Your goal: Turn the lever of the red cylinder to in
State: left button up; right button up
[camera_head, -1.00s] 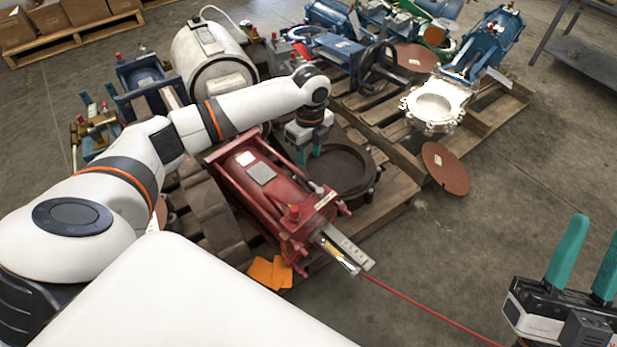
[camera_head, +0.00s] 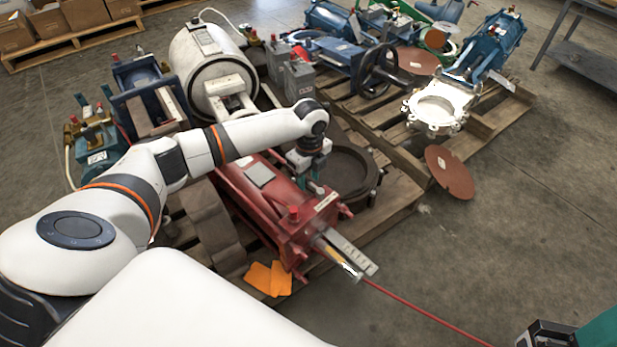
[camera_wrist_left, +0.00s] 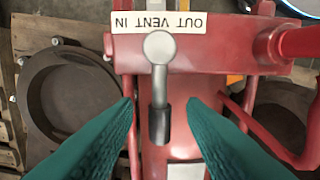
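The red cylinder (camera_head: 265,195) lies on a pallet in the head view. In the left wrist view, its lever (camera_wrist_left: 160,85) has a grey round pivot and a black grip, pointing straight down the picture. The pivot is beside the middle word of an upside-down white label (camera_wrist_left: 188,22) reading IN, VENT, OUT from left to right. My left gripper (camera_head: 316,187) is over the cylinder; in the wrist view its green fingers (camera_wrist_left: 160,108) are open on either side of the lever, apart from it. My right gripper (camera_head: 592,332) is mostly cut off at the bottom right corner.
A dark round flange ring (camera_head: 350,178) lies on the pallet right beside the cylinder. Orange pads (camera_head: 268,278) lie at the pallet's near edge. A red hose (camera_head: 425,313) runs across the floor.

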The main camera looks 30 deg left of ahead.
pick_arm(q)
jog(key=shift+c, duration=0.6)
grip_shut()
